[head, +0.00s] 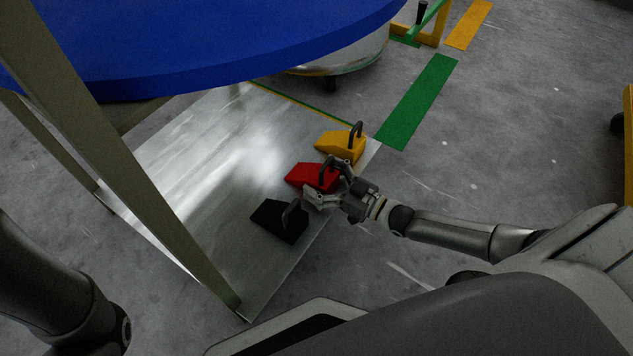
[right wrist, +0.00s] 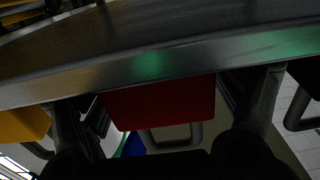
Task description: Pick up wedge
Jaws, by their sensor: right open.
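Three wedges with bar handles sit in a row along the right edge of a metal plate: a yellow wedge (head: 338,145), a red wedge (head: 309,177) and a black wedge (head: 275,221). My right gripper (head: 323,184) is at the handle end of the red wedge and partly covers it. In the right wrist view the red wedge (right wrist: 160,105) shows between the two spread fingers of my open right gripper (right wrist: 168,108), its handle below. I cannot tell whether the fingers touch it. My left gripper is out of view.
The metal plate (head: 190,150) lies on the grey floor under a round blue top (head: 220,40) with slanted legs (head: 130,165). In the right wrist view the yellow wedge (right wrist: 22,124) and black wedge (right wrist: 303,80) flank the fingers.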

